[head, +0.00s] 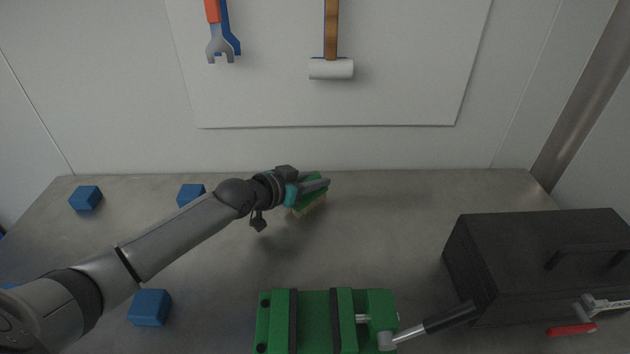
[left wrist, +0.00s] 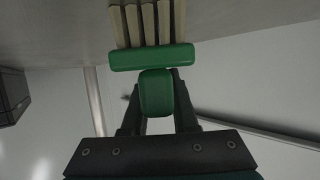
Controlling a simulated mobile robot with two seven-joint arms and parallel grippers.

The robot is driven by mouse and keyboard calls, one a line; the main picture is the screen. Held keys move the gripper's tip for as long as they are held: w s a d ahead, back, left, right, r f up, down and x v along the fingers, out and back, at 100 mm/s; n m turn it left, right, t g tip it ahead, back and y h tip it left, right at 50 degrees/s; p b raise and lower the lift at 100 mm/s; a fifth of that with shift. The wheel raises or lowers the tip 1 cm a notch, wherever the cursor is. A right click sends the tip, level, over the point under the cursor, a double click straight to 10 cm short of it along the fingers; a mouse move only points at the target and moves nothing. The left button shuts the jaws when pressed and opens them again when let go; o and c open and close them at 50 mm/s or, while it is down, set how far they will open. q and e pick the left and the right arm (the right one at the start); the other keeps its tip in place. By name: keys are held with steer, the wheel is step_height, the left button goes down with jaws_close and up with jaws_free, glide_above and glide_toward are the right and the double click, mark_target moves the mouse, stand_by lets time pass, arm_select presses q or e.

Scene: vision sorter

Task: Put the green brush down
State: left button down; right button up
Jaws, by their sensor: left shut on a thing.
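The green brush (head: 308,206) has a green back and handle and pale bristles. My left gripper (head: 312,187) is shut on it, over the back part of the grey worktable (head: 420,215). In the head view the bristles point down, close to the table top; I cannot tell whether they touch it. In the left wrist view the brush (left wrist: 152,58) shows its handle between the two fingers (left wrist: 158,100) and its bristles against the table surface side of the picture. My right gripper is not in view.
Blue blocks (head: 86,198) lie on the left half of the table. A green vise (head: 313,322) stands at the front middle and a black toolbox (head: 530,255) at the right. A hammer (head: 331,68) and wrench (head: 221,46) hang on the wall board. The table's back right is clear.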

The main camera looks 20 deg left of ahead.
arm_select(q)
steer(key=shift+r, duration=0.1)
steer(key=c, duration=0.7)
jaws_free()
steer(key=shift+p+v, duration=1.65)
steer(key=shift+v, duration=4.4)
steer(key=shift+d, duration=0.1)
